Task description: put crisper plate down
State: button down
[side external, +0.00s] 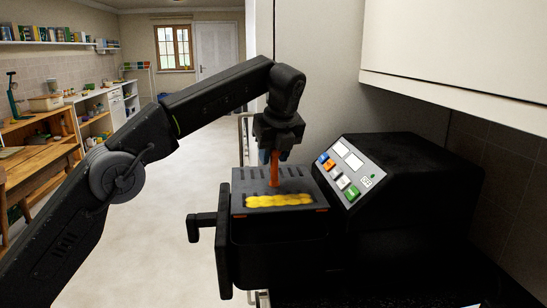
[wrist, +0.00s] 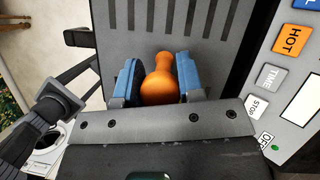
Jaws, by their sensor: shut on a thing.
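The crisper plate (side external: 244,181) is a dark grey slotted plate with an upright orange handle (side external: 274,172). It lies roughly level at the top of the black drawer (side external: 262,250) in the side view. I cannot tell whether it rests there or hangs just above. My gripper (side external: 272,156) points down over the plate and is shut on the orange handle. In the wrist view, the blue finger pads (wrist: 160,84) flank the orange knob (wrist: 161,80), with the slotted plate (wrist: 120,35) behind it. The plate's near part is hidden there by my gripper.
Yellow lumpy food (side external: 279,200) shows along the near side of the plate. The black cooker (side external: 400,180) with its coloured buttons stands close on the right. A drawer handle (side external: 203,226) sticks out left. A white cupboard (side external: 460,45) overhangs at upper right. Open floor lies left.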

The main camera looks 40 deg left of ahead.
dwell(0.4)
jog(key=s+d+r+m, duration=0.1)
jog(key=s+d+r, duration=0.2)
jog(key=s+d, duration=0.5)
jog(key=s+d+r+m, duration=0.2)
jog(key=s+d, duration=0.5)
jog(key=d, duration=0.3)
jog(key=w+d+f+m+t+h, duration=0.25)
jog(key=d+f+m, duration=0.35)
jog(key=d+f, duration=0.6)
notch_tip(320, 180, down, 12)
jog(key=shift+s+a+r, duration=0.15)
jog(key=shift+s+a, duration=0.2)
jog(key=shift+s, duration=0.05)
jog(key=shift+g, duration=0.25)
jog(key=c, duration=0.8)
grip_release()
jog(key=shift+f, duration=0.2)
jog(key=shift+o, duration=0.2)
